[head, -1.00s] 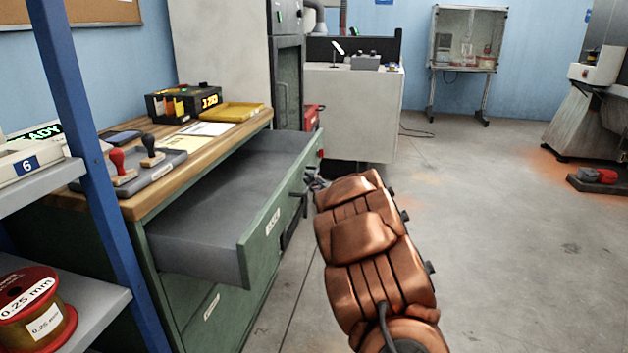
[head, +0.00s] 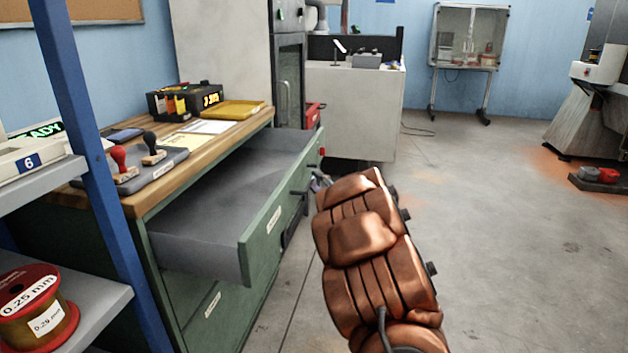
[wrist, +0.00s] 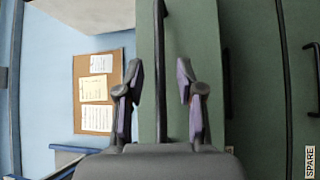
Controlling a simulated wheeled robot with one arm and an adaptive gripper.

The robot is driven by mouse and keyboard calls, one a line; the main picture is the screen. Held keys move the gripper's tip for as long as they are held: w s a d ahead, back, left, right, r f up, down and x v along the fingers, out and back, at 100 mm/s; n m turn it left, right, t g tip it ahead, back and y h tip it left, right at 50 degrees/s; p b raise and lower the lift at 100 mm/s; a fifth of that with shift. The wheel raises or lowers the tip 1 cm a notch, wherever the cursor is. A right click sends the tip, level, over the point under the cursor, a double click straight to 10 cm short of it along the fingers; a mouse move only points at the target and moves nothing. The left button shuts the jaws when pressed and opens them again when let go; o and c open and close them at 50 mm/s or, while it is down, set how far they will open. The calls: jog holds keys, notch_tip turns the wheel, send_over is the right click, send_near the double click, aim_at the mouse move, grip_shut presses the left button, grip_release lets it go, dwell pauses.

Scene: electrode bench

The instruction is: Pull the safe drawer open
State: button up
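The safe drawer (head: 262,232) is pulled well out of the green cabinet under the wooden bench top, and its grey inside looks empty. Its front label is too blurred to read. My gripper (head: 320,183) is just in front of the drawer front, mostly hidden behind my copper-coloured arm. In the wrist view my gripper (wrist: 160,85) has its two fingers spread apart. A dark handle bar (wrist: 161,40) on the green drawer front runs between the fingers, with clear gaps on both sides. I cannot tell how deep the bar sits between them.
A closed lower drawer (head: 208,308) is below; a label reading SPARE (wrist: 310,162) shows in the wrist view. A blue-posted shelf (head: 95,170) with a wire spool (head: 38,310) stands near left. Stamps, a yellow tray (head: 232,109) and papers lie on the bench.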

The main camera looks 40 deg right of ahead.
jog(key=s+f, duration=0.1)
jog(key=s, duration=0.7)
jog(key=shift+s+a+f, duration=0.15)
jog(key=shift+s+a, duration=0.2)
jog(key=shift+a, duration=0.1)
jog(key=s+a+r+m+g+h+p, duration=0.3)
jog(key=r+m+g+h+p, duration=0.3)
jog(key=r+m+g+p, duration=0.5)
jog(key=s+a+r+m+g+y+p, duration=0.1)
jog(key=s+a+r+g+y+p, duration=0.1)
jog(key=s+a+p, duration=0.4)
jog(key=s+a+r+m+g+y+p, duration=0.2)
jog(key=s+a+r+g+y+p, duration=0.1)
jog(key=s+a, duration=1.2)
jog(key=s+a+r+m+g+y+p, duration=0.1)
jog(key=s+a+r+g+y+p, duration=0.2)
jog(key=s+a+p, duration=0.6)
jog(key=s+a+r+g, duration=0.1)
jog(key=s+r+g, duration=0.1)
jog(key=s+r, duration=0.1)
jog(key=shift+a, duration=0.35)
